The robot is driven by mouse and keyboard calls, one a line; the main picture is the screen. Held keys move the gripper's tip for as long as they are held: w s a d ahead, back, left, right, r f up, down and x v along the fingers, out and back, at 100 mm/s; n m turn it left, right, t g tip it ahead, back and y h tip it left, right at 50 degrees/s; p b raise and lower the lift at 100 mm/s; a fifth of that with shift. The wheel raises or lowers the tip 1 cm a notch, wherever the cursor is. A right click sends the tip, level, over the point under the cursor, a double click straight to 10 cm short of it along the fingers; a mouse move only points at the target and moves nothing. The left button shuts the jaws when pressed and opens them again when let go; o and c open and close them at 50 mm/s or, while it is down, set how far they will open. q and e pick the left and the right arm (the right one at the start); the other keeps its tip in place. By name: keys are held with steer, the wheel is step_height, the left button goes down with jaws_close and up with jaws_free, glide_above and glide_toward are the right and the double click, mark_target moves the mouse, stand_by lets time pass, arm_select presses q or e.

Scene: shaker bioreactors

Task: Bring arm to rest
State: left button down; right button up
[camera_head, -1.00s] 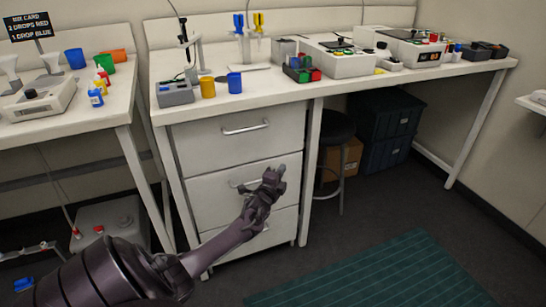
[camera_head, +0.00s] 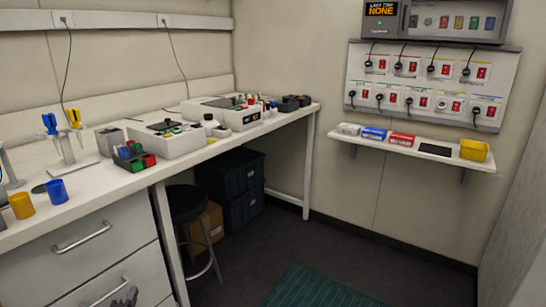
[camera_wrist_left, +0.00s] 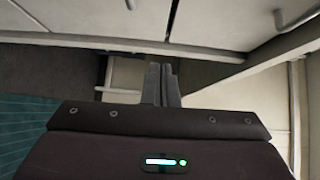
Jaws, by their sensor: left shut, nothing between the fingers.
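My left gripper (camera_head: 130,296) just shows at the bottom edge of the head view, in front of the lowest visible drawer. In the left wrist view its two grey fingers (camera_wrist_left: 161,85) are together with nothing between them. Most of my left arm is out of the head view. My right gripper is in neither view now.
The white drawer unit (camera_head: 100,248) is close to my left gripper, under the bench (camera_head: 95,183). A black stool (camera_head: 189,203) and dark crates (camera_head: 232,187) stand under the bench. A wall shelf (camera_head: 345,137) is at the right. The floor around the green mat (camera_head: 305,290) is clear.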

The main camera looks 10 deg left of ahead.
arm_select(q)
steer(key=s+d+f+n+g+h, duration=0.25)
steer(key=s+d+f+g, duration=0.2)
steer(key=d+f, duration=0.4)
steer(key=s+d+f+n+g+h, duration=0.1)
steer(key=s+d+f+n+g, duration=0.3)
steer(key=s+d+f, duration=0.35)
steer(key=s+d+f+n+g+h, duration=0.2)
steer(key=s+d+g, duration=0.1)
steer(key=s+d, duration=0.5)
steer(key=s+d+f+n+g+h, duration=0.2)
steer(key=s+d+g, duration=0.3)
steer(key=d, duration=0.5)
steer(key=s+a+f+p, duration=0.2)
steer(key=s+f+p, duration=0.1)
steer(key=s+p, duration=0.5)
steer(key=s+a+f+p, duration=0.3)
steer(key=s+p, duration=0.4)
steer(key=s, duration=0.3)
steer(key=shift+s+a+f+t+y+p, duration=0.25)
steer(key=shift+f+t+y+p, duration=0.15)
steer(key=shift+f+t+y, duration=0.05)
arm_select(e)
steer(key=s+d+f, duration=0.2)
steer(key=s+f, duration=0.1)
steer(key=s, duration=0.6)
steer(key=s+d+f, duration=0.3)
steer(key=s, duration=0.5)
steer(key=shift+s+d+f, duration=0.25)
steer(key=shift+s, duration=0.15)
